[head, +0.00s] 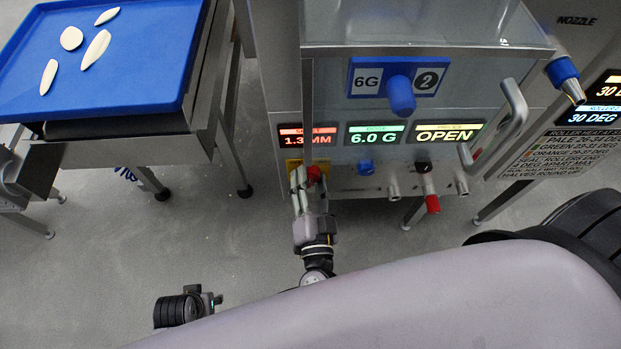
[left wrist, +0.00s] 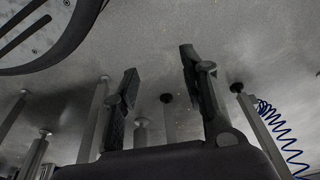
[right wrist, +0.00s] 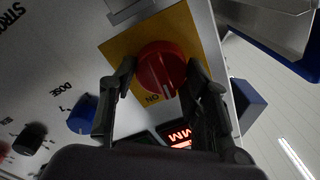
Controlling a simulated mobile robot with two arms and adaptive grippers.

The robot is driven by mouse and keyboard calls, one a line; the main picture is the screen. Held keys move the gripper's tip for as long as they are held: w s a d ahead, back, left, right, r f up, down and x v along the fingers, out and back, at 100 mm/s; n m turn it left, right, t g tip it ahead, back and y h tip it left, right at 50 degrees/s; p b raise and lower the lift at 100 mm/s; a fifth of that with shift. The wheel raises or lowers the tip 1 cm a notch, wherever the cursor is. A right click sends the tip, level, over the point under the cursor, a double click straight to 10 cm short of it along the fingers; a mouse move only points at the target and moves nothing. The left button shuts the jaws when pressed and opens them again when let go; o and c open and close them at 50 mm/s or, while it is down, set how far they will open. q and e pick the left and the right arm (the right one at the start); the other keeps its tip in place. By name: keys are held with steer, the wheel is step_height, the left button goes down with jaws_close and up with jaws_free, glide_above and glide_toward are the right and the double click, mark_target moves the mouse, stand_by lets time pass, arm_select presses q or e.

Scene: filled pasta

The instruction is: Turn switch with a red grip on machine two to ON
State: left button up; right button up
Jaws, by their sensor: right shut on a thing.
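The machine marked 2 (head: 431,81) stands in the middle of the head view. Its red-grip switch (right wrist: 161,68) sits on a yellow plate (right wrist: 122,48) with the word ON beside it in the right wrist view; a white mark on the grip's edge is close to that word. The red grip (head: 315,172) also shows at the panel's lower left in the head view. My right gripper (right wrist: 158,82) is shut on the red grip, one finger on each side. My left gripper (left wrist: 157,76) is open and empty over grey floor, away from the machine.
Displays (head: 376,134) read 1.3 MM, 6.0 G and OPEN. A blue knob (right wrist: 82,114) and black knob (right wrist: 30,139) sit along the panel. A blue tray (head: 150,85) with pale dough pieces stands left.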

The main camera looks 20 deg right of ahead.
steer(key=shift+f+m, duration=0.1)
steer(key=shift+m, duration=0.9)
steer(key=m, duration=0.3)
steer(key=shift+m, duration=0.3)
steer(key=shift+f+m+h+b, duration=0.1)
steer(key=shift+m+h+b, duration=0.3)
steer(key=shift+m, duration=1)
arm_select(q)
steer(key=shift+w+r, duration=0.2)
steer(key=shift+r, duration=0.45)
steer(key=shift+w+r, duration=0.15)
steer(key=shift+r, duration=0.45)
arm_select(e)
steer(key=o, duration=1.2)
steer(key=shift+c, duration=0.2)
arm_select(q)
steer(key=shift+s+a, duration=0.1)
arm_select(e)
steer(key=v, duration=1.2)
